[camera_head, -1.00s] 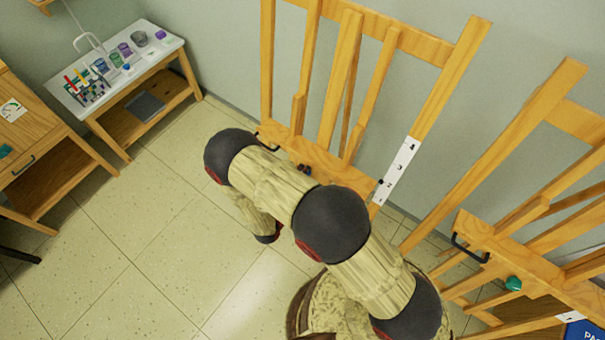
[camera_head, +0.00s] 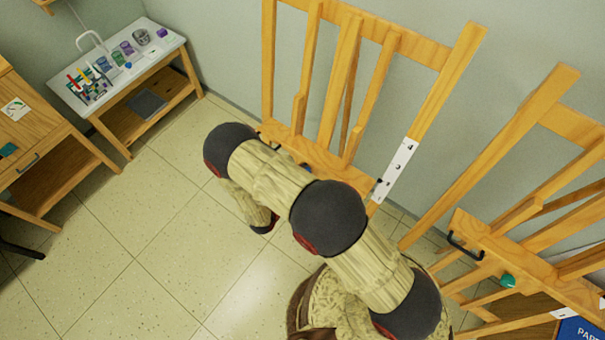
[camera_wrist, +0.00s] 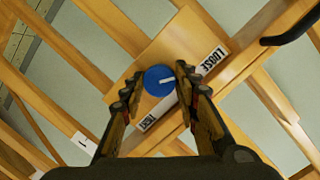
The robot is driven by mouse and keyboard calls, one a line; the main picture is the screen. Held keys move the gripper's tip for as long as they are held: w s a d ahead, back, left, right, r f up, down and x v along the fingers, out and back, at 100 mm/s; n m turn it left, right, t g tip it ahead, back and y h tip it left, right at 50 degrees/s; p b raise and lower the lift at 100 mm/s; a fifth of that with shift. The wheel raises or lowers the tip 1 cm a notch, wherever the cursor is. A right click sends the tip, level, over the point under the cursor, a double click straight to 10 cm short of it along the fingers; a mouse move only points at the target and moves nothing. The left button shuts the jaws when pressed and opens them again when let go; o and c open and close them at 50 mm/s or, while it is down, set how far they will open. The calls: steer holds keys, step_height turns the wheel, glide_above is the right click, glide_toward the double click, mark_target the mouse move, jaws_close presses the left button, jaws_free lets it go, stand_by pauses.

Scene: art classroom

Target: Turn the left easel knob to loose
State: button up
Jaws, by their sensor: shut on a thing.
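The left easel (camera_head: 413,47) stands against the wall in the head view, with my arm crossing in front of its lower part. In the wrist view its blue round knob (camera_wrist: 158,80) sits on a wooden board between a LOOSE label (camera_wrist: 208,60) and a TIGHT label (camera_wrist: 158,115). A short white mark on the knob points to the right, roughly toward the LOOSE side. My gripper (camera_wrist: 158,82) is shut on the knob, one finger on each side. My arm mostly hides the gripper in the head view.
A second easel with a green knob (camera_head: 508,281) stands at the right. A white-topped table (camera_head: 155,68) with jars and tubes and a wooden cabinet (camera_head: 30,125) stand at the left. The tiled floor between them and my arm is clear.

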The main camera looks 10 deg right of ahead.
stand_by(0.3)
steer(key=o, duration=1.1)
steer(key=shift+o, duration=0.2)
steer(key=v, duration=1.2)
